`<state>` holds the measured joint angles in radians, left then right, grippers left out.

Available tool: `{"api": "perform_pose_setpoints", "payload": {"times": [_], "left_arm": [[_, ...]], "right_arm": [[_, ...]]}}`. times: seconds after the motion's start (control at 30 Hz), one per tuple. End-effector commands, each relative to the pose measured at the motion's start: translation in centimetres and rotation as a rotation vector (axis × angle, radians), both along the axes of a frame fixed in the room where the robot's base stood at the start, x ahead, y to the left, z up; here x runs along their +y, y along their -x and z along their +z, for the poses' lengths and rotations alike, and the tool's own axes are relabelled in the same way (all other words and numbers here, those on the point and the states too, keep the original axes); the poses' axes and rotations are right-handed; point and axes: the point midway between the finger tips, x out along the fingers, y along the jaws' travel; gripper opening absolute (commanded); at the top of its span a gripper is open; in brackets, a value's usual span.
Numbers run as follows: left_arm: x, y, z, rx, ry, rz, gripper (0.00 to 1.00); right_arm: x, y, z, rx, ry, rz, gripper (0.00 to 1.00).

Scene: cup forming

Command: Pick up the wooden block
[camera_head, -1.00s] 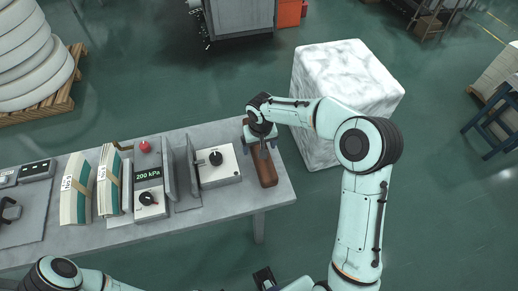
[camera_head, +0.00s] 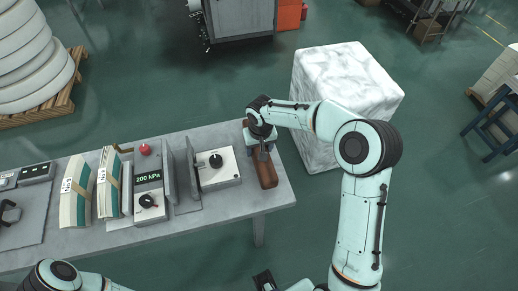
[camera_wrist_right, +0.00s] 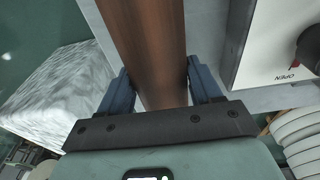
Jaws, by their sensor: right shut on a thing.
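The wooden block (camera_head: 266,172) is a long brown bar lying near the right end of the grey table (camera_head: 228,207). It also shows in the right wrist view (camera_wrist_right: 150,45), running between the fingers. My right gripper (camera_head: 262,150) is over the block's far part and shut on it, with one blue finger on each side in the right wrist view (camera_wrist_right: 160,88). I cannot tell any gap between the block and the table. Part of my left arm shows at the lower left of the head view, but its gripper is not seen.
A control box with a black knob (camera_head: 216,160) stands close left of the block. Further left are grey upright plates, a 200 kPa gauge unit (camera_head: 149,194), a red ball (camera_head: 145,149) and paper stacks (camera_head: 109,184). A white marble cube (camera_head: 316,75) stands behind the table's right end.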

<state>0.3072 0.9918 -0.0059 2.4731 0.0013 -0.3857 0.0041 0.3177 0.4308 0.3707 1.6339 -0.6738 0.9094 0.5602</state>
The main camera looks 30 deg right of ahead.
Motion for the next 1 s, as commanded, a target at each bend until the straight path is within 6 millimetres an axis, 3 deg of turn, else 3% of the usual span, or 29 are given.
{"api": "perform_pose_setpoints", "payload": {"times": [0.17,0.5,0.7,1.0], "left_arm": [[0.0,-0.1,0.3,-0.001,0.0,0.0,0.43],[0.0,-0.7,1.4,-0.008,0.0,0.0,0.43],[0.0,-1.1,2.2,-0.012,0.0,0.0,0.43],[0.0,-1.4,2.8,-0.016,0.0,0.0,0.43]], "right_arm": [[0.0,-0.1,2.9,-0.008,0.001,0.0,0.09],[0.0,-0.2,12.3,-0.01,0.0,0.0,0.09],[0.0,-0.1,16.6,-0.008,0.0,0.0,0.09],[0.0,0.0,19.3,-0.004,0.0,0.001,0.09]]}}
